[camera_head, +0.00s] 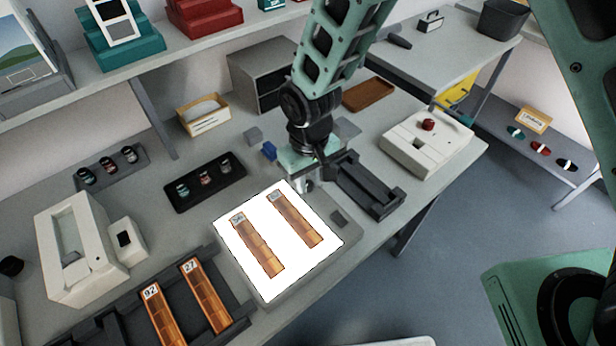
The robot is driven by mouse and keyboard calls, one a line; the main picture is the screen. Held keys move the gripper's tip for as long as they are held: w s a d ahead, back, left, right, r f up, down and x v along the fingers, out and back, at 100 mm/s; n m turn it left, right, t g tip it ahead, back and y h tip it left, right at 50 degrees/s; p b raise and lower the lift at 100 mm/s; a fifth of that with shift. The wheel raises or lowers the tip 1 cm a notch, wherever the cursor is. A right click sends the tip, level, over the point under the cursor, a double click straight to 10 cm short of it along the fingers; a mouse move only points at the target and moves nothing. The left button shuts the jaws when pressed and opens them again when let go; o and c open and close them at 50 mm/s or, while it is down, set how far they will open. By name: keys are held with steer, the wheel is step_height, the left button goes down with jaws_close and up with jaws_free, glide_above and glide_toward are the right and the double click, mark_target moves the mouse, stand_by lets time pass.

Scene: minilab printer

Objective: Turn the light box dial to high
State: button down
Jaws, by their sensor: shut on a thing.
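The light box (225,246) lies flat on the workbench with its panel lit bright white. Two brown film strips (257,246) (295,218) with number labels lie on the panel. My gripper (305,186) comes down from above at the far right corner of the light box. Its fingers are shut at the spot of the dial. The dial itself is hidden behind the fingers, so its setting cannot be read.
A dark tray with small canisters (205,182) lies left of the light box. A black rail-like holder (368,185) is close right of my gripper. A white device with a red knob (427,143) stands farther right. More strips (205,295) lie at the front left.

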mark_target(309, 182)
steer(key=shift+r, duration=0.1)
steer(key=c, duration=1.3)
jaws_free()
steer(key=shift+o, duration=0.2)
step_height(309, 182, up, 17)
steer(key=b, duration=0.1)
steer(key=shift+d+r, duration=0.15)
steer(key=shift+w, duration=0.1)
